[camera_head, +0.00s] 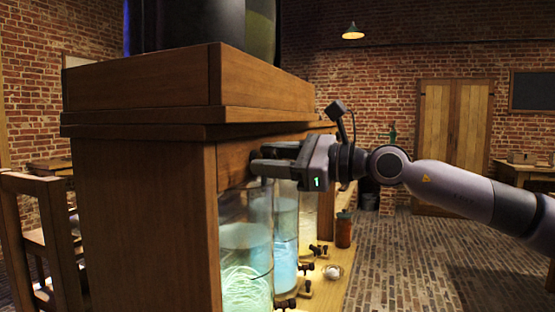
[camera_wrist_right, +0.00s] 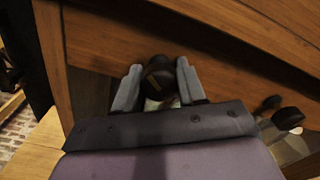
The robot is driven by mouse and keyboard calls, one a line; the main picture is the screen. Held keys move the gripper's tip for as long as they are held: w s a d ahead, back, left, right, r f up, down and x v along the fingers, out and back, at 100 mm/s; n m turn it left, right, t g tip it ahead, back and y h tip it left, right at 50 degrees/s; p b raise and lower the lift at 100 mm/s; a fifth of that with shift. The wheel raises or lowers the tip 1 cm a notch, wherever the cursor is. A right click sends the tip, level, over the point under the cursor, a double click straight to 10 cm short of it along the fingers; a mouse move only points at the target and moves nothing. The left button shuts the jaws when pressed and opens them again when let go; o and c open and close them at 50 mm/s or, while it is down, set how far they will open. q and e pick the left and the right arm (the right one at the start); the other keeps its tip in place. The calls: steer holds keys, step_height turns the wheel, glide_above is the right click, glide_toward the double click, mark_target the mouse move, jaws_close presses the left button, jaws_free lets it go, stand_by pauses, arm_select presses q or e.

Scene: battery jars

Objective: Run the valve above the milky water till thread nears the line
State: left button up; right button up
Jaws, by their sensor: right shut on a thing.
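A wooden cabinet holds a row of glass jars under its front beam. The nearest jar (camera_head: 246,265) has pale greenish water with a tangle of light thread low in it. Behind it stands a jar of cloudy blue water (camera_head: 285,240). My right gripper (camera_head: 256,160) reaches the beam above the nearest jar. In the right wrist view its two fingers (camera_wrist_right: 158,88) are shut around a dark round valve knob (camera_wrist_right: 158,72). The fingers mostly hide that knob in the head view. I cannot make out a line on the jars. My left gripper is out of view.
More dark knobs (camera_wrist_right: 287,118) show at the right of the wrist view. Low dark taps (camera_head: 305,268), a small white dish (camera_head: 333,271) and a reddish-brown jar (camera_head: 343,230) stand on the wooden ledge. The brick floor (camera_head: 410,260) at right is open.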

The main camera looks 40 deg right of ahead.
steer(key=shift+r, duration=0.1)
steer(key=m, duration=0.4)
steer(key=shift+m, duration=1.5)
steer(key=m, duration=0.2)
steer(key=shift+r+m, duration=0.1)
steer(key=shift+m, duration=0.7)
steer(key=o, duration=1.2)
steer(key=shift+f, duration=0.2)
